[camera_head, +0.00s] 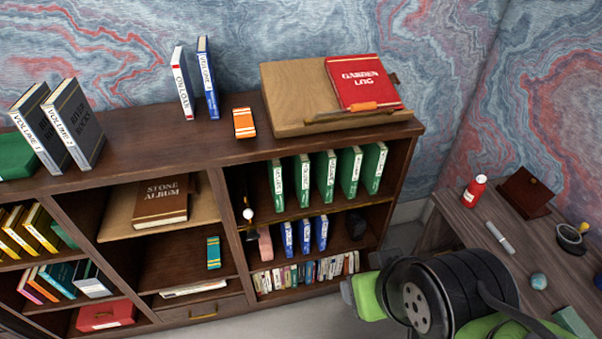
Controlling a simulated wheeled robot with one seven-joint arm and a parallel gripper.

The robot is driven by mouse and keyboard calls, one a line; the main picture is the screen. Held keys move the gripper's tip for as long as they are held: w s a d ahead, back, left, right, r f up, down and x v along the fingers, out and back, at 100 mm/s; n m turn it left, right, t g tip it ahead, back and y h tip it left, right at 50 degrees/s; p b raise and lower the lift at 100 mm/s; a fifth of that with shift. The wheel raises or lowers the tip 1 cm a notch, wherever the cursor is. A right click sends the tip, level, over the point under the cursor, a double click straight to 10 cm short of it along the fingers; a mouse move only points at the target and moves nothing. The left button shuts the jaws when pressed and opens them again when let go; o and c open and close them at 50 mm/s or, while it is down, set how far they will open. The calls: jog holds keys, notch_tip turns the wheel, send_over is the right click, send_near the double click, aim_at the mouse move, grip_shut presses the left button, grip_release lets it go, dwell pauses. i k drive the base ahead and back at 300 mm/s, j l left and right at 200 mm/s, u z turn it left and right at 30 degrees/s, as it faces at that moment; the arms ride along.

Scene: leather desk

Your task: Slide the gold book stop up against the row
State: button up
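The likely gold book stop (247,203) is a small, slim, gold-coloured piece with a pale ball at its front. It stands near the left end of the upper right shelf, partly in shadow, so its exact shape is unclear. A row of several green books (326,176) stands upright on that shelf to its right. A gap separates the stop from the leftmost green book (277,183). My arm fills the lower right corner, in front of the bookcase and desk. My gripper's fingertips do not show.
Blue books (305,235) stand on the shelf below, with a pink block (265,243) to their left and a dark object (355,226) to their right. A wooden stand (290,95) holds a red book (363,82) on top. A desk (465,222) stands at right.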

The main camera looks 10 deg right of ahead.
aim_at(247, 213)
jog(key=j+u, duration=0.25)
jog(key=u, duration=0.15)
jog(key=i+j+u, duration=0.15)
jog(key=u, duration=0.25)
jog(key=i+j+u, duration=0.15)
jog(key=j+u, duration=0.15)
jog(key=u, duration=0.15)
